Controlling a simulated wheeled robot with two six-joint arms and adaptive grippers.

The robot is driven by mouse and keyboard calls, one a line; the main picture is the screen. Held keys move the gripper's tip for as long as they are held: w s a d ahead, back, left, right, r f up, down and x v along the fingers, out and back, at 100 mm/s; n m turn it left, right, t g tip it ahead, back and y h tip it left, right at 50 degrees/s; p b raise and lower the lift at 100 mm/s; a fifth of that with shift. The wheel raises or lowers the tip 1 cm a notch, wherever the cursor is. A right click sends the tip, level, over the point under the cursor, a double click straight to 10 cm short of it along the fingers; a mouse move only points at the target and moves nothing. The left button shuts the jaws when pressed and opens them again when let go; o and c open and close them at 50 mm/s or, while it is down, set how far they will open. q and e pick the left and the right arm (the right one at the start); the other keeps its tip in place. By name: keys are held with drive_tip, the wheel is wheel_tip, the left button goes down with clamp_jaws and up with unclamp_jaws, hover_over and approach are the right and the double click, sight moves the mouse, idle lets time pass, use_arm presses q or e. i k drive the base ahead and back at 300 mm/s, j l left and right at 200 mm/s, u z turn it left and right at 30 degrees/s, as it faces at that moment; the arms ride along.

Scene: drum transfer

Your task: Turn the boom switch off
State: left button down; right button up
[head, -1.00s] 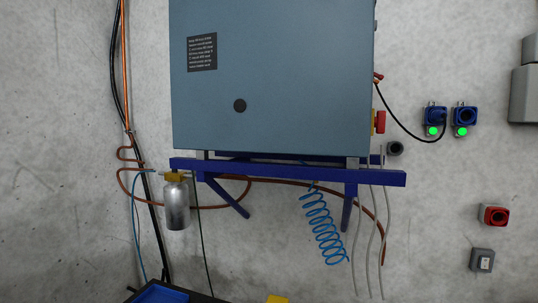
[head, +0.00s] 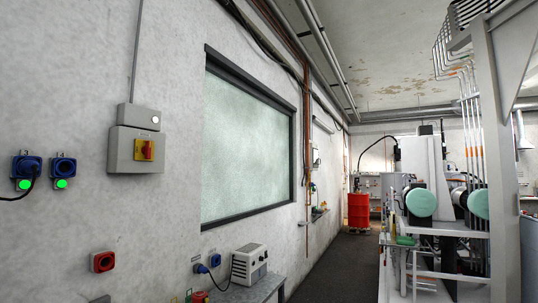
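A grey switch box (head: 136,150) is mounted on the white wall at the left in the head view. It carries a red rotary handle on a yellow plate (head: 145,150). A smaller grey box (head: 139,117) with a round white button or lamp sits directly above it. No label that names the boom switch is readable, so I cannot tell whether this is it. The handle's on or off position is too small to tell. Neither of my grippers is in view.
Blue sockets with green lights (head: 62,172) and a red wall socket (head: 103,262) are near the box. A bench (head: 252,290) with a grey-white unit (head: 249,263) stands along the wall. A dark floor aisle (head: 338,270) leads to a red drum (head: 358,211), with machinery (head: 430,215) at the right.

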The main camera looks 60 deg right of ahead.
sight(146, 150)
drive_tip(key=z, duration=1.1)
